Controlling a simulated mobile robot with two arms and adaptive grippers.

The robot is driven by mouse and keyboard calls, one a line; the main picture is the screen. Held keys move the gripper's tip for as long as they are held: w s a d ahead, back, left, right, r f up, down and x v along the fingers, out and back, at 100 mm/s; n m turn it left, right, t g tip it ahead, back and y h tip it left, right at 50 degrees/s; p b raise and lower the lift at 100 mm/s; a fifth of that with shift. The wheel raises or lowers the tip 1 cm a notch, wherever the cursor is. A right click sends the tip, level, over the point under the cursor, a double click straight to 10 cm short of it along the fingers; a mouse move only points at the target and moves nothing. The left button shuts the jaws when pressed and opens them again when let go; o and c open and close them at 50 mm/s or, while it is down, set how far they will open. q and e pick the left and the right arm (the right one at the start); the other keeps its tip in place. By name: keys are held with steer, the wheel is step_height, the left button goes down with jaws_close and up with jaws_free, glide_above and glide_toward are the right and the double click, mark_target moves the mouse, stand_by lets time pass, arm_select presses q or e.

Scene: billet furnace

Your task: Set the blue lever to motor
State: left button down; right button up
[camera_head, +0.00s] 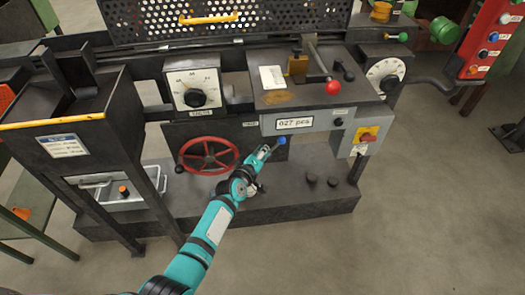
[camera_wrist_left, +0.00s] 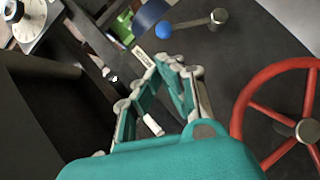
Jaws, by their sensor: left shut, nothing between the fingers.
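The blue lever's round knob (camera_head: 282,140) shows just right of my left gripper (camera_head: 265,150) in the head view, on the dark front panel below the counter box. In the left wrist view the blue knob (camera_wrist_left: 163,29) is on a grey arm that runs right to a round pivot (camera_wrist_left: 217,16). My left gripper (camera_wrist_left: 172,62) is shut and empty, its fingertips below the knob in that picture and apparently apart from it. A small white label (camera_wrist_left: 143,57) lies near the fingertips; I cannot read it there. My right gripper is not in view.
A red handwheel (camera_head: 208,155) is left of my gripper and also shows in the wrist view (camera_wrist_left: 285,120). A counter box (camera_head: 295,124) is above the lever. A red-knobbed lever (camera_head: 332,87) and a red-yellow switch (camera_head: 368,134) are to the right. Open floor lies in front.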

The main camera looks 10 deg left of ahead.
arm_select(q)
steer(key=s+a+f+m+g+y, duration=0.1)
steer(key=s+a+f+m+g, duration=0.2)
steer(key=s+f, duration=1)
steer(key=s+a+f+m+g+y, duration=0.1)
steer(key=s+a+f+m+g, duration=0.25)
steer(key=s+f, duration=0.9)
steer(key=s+a+f+m+g, duration=0.2)
steer(key=s+f, duration=0.2)
steer(key=s, duration=0.6)
steer(key=s+a+f+m+g+y, duration=0.1)
steer(key=s+f, duration=0.4)
steer(key=s, duration=0.6)
steer(key=s+a+f+m+g+y, duration=0.1)
steer(key=s+a+f+m+g, duration=0.2)
steer(key=s, duration=0.8)
steer(key=shift+a+f+g, duration=0.35)
steer(key=shift+a+f, duration=0.5)
steer(key=shift+a, duration=0.4)
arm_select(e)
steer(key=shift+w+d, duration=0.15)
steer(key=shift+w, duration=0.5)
